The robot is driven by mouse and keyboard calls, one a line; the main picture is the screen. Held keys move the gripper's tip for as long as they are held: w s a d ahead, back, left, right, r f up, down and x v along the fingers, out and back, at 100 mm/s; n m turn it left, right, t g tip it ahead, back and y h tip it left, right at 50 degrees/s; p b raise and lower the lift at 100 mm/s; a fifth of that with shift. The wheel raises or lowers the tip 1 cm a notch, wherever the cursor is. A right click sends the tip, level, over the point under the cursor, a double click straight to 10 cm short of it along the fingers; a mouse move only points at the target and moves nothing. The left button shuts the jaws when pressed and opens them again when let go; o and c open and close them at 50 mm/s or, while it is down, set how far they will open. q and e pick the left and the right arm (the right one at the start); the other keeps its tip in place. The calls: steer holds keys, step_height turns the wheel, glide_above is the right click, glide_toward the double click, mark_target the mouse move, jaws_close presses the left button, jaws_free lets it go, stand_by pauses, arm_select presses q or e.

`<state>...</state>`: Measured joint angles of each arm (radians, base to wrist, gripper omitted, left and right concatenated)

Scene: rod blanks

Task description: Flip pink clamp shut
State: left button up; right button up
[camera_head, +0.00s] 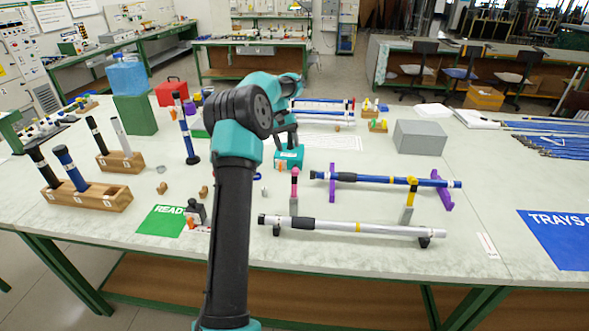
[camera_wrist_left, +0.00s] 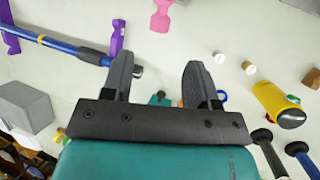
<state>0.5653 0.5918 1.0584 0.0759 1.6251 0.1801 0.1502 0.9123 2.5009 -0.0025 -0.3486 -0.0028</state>
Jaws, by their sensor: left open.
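The pink clamp (camera_head: 294,184) stands behind the left part of the silver rod (camera_head: 350,226), its pink lever raised upright on a grey body. It also shows at the top edge of the left wrist view (camera_wrist_left: 163,14), partly cut off. My left gripper (camera_head: 286,145) points down, farther back than the clamp and apart from it. In the left wrist view its fingers (camera_wrist_left: 155,64) are spread with nothing held between them. My right gripper is not in view.
A teal block (camera_head: 289,156) with orange on it sits below my gripper. A blue rod (camera_head: 385,180) rests on purple stands (camera_head: 333,184). A yellow clamp (camera_head: 411,192) stands by the silver rod. A grey box (camera_head: 420,138) is behind. Table space between box and blue rod is clear.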

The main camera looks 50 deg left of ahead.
mark_target(295, 185)
arm_select(q)
steer(key=x, duration=0.9)
steer(key=shift+f, duration=0.1)
steer(key=shift+c, duration=0.4)
jaws_close()
